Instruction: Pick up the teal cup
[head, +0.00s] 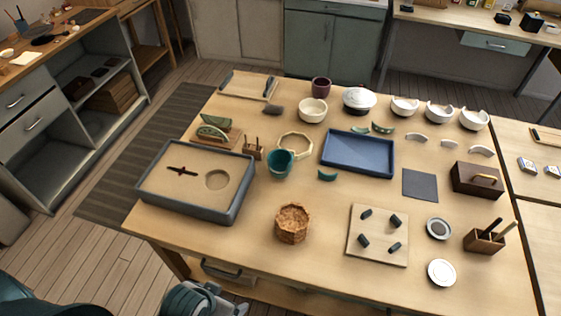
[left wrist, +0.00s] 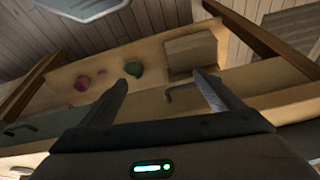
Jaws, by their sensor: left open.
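The teal cup (head: 281,163) stands upright on the wooden table, left of the middle in the head view, with its dark inside showing. Its front right is near a small teal curved shard (head: 327,176). My left gripper (left wrist: 166,84) is open and empty in the left wrist view, its two fingers spread apart. In the head view part of my left arm shows at the bottom edge, in front of the table and well short of the cup. I cannot make out the cup in the left wrist view. My right gripper is out of view.
Around the cup are a grey sand tray (head: 240,202), a pale ring (head: 294,145), a blue tray (head: 357,171) and a cork-coloured container (head: 292,239). Several white bowls stand at the back.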

